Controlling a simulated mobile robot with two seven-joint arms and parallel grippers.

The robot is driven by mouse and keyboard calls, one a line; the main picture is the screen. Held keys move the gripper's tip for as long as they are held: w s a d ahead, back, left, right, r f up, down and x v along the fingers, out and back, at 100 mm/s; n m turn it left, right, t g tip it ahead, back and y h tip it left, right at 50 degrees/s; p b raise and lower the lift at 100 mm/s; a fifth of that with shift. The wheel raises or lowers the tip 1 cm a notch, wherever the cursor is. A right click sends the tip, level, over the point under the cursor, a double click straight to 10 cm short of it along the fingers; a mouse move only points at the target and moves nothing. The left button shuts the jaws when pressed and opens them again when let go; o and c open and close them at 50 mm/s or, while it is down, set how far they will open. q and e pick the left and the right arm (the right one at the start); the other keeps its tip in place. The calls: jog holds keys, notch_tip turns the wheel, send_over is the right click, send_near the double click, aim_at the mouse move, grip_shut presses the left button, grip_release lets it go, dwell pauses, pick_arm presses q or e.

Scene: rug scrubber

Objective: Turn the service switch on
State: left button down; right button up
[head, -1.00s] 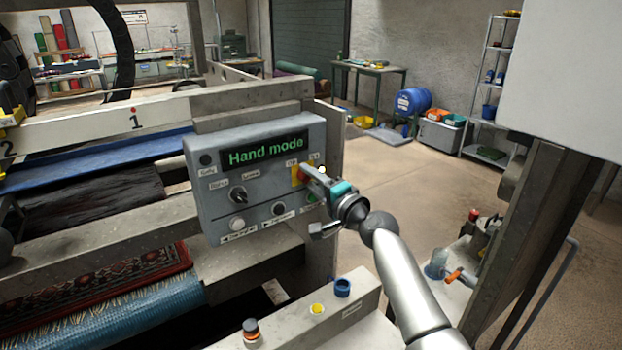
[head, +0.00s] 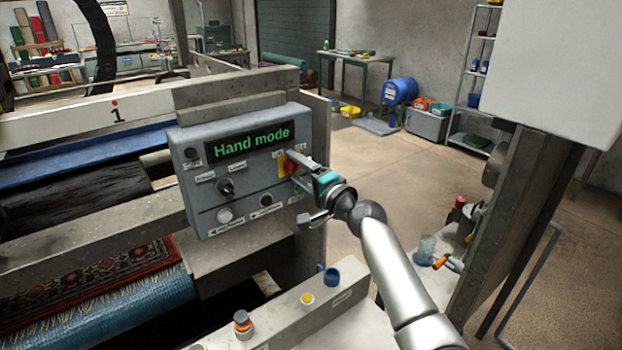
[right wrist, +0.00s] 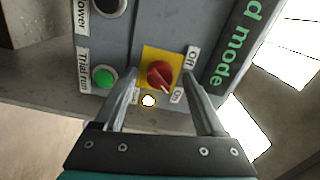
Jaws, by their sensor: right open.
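The service switch, a red knob (head: 290,167) on a yellow plate, sits at the right of the grey control panel (head: 190,180), whose display reads "Hand mode". In the right wrist view the red knob (right wrist: 158,73) has a white mark pointing down-right, towards a small label that seems to read "On"; an "Off" label is above right. A small white lamp (right wrist: 148,101) glows beside the yellow plate. My right gripper (head: 298,190) is open at the panel; in the wrist view its fingers (right wrist: 160,80) are on either side of the knob, apart from it. My left gripper is out of view.
A green button (right wrist: 104,77) and a black knob (right wrist: 107,4) are left of the switch in the wrist view. A post (head: 500,230) stands at the right.

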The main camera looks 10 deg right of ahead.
jog(key=v, duration=1.5)
jog(key=shift+f, duration=0.1)
